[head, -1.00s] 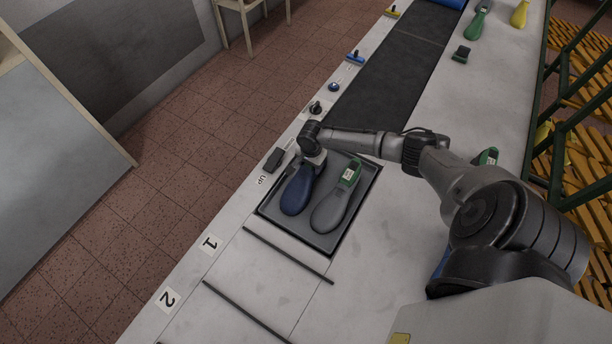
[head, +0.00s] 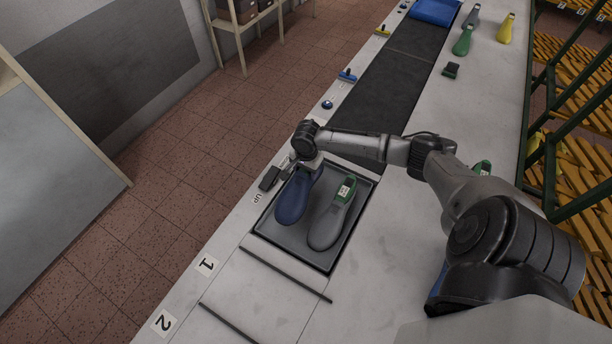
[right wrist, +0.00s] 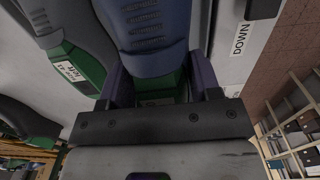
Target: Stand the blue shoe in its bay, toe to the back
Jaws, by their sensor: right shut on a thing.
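The blue shoe (head: 293,200) is at the left part of a dark grey tray (head: 318,262), its rounded end toward the near side of the picture. My right gripper (head: 309,166) is shut on its other end; the fingers are mostly hidden there. In the right wrist view the blue shoe (right wrist: 152,32) runs up between the fingers, with its green end (right wrist: 165,85) at the jaws. Whether it clears the tray floor is hard to tell. Bays marked 1 (head: 206,265) and 2 (head: 164,322) lie on the bench, split by thin dark strips. My left gripper is not in view.
A grey shoe with a green end (head: 327,226) lies close beside the blue one in the tray. A dark block (head: 269,179) sits at the tray's left. A black belt (head: 388,85) runs behind. The numbered bays in view look empty.

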